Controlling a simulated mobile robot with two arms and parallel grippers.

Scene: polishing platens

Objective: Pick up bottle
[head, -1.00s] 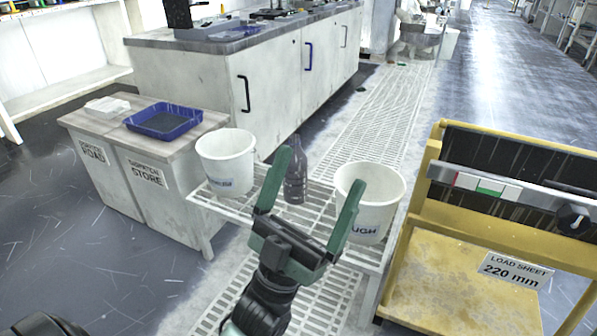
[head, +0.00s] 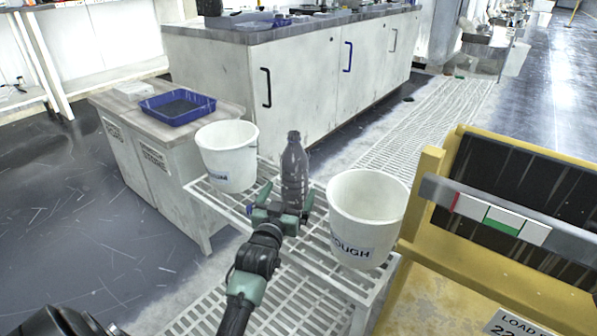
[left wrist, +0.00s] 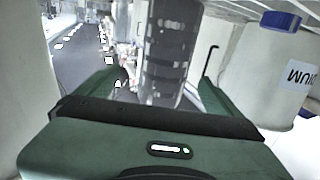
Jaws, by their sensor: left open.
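The bottle (head: 294,165) is dark, translucent and ribbed, and stands upright on a white slatted rack (head: 316,245) between two white buckets. My left gripper (head: 286,200) is open at the bottle's lower part, with a finger on each side. In the left wrist view the bottle (left wrist: 168,48) stands between the open green fingers (left wrist: 157,88), with a gap visible on each side. The bottle's base is hidden behind the gripper in the head view. My right gripper is not in view.
One white bucket (head: 228,160) stands left of the bottle, and another, marked "OUGH" (head: 365,215), stands close on the right. A yellow cart (head: 430,200) is at the right. A blue tray (head: 178,107) sits on the cabinet at left.

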